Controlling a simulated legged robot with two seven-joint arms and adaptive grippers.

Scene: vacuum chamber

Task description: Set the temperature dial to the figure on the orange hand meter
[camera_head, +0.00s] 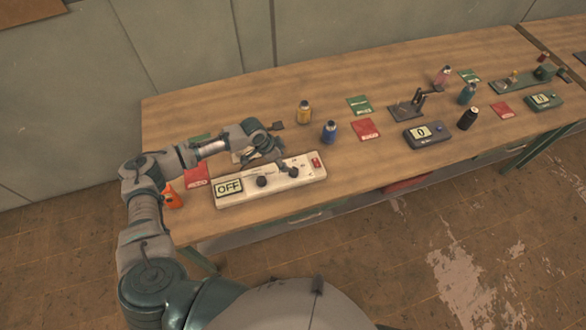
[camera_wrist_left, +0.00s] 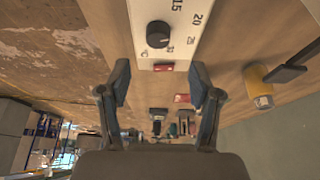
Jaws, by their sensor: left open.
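A long white control box (camera_head: 232,200) lies near the table's front edge. Its display (camera_head: 229,187) reads OFF. It has two black knobs, one near the middle (camera_head: 261,181) and one farther right (camera_head: 293,172), and a red switch (camera_head: 316,162) at its right end. In the left wrist view a black dial (camera_wrist_left: 157,34) is ringed by printed figures such as 15 and 20. The orange hand meter (camera_head: 171,198) is at the table's left front, its figure unreadable here. My left gripper (camera_head: 280,148) is open and empty, above the box; its fingers (camera_wrist_left: 160,83) are apart from the dial.
A yellow bottle (camera_head: 304,113) and a blue bottle (camera_head: 330,132) stand behind the box. A red card (camera_head: 366,129) and a grey meter reading 0 (camera_head: 424,134) lie to the right. More bottles and devices stand farther right. Bare wood lies between them.

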